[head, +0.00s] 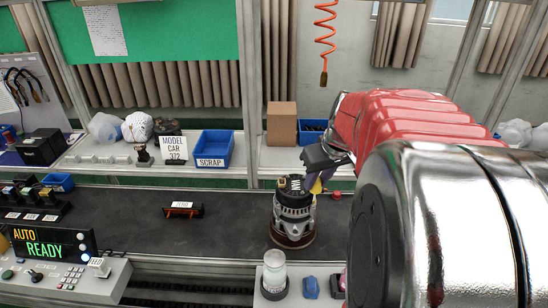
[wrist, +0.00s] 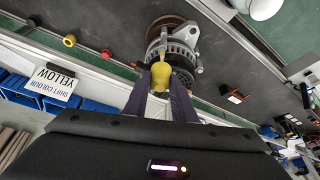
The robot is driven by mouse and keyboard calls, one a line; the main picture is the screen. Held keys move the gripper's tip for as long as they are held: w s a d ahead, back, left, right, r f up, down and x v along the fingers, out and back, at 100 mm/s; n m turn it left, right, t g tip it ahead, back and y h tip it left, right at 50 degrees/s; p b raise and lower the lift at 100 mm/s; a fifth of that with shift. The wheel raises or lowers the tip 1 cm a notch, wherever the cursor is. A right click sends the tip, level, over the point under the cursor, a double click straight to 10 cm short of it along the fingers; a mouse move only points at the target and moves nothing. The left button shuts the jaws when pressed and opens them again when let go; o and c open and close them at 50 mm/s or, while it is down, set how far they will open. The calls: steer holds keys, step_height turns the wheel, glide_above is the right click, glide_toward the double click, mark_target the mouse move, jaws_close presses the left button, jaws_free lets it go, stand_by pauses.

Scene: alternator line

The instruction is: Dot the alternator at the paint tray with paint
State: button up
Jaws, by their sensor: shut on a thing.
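The alternator (head: 293,212) stands upright on a brown round base on the dark conveyor belt; it also shows at the top of the wrist view (wrist: 182,45). My gripper (head: 318,180) is just above and right of the alternator's top. In the wrist view its purple fingers (wrist: 162,98) are shut on a yellow paint dauber (wrist: 161,76). The dauber's narrow tip points at the alternator and overlaps it in the picture; I cannot tell whether it touches. I cannot make out a paint tray for certain.
A clear jar (head: 274,270) and a blue item (head: 311,287) stand at the belt's front edge. A small orange-black part (head: 184,209) lies left on the belt. A blue SCRAP bin (head: 213,149) is on the back shelf. A sign (wrist: 52,82) reads SHIFT COLOUR YELLOW.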

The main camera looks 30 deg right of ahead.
steer(key=shift+f, duration=0.55)
stand_by(0.9)
steer(key=shift+r, duration=0.15)
steer(key=shift+r, duration=2.4)
steer(key=shift+s, duration=0.1)
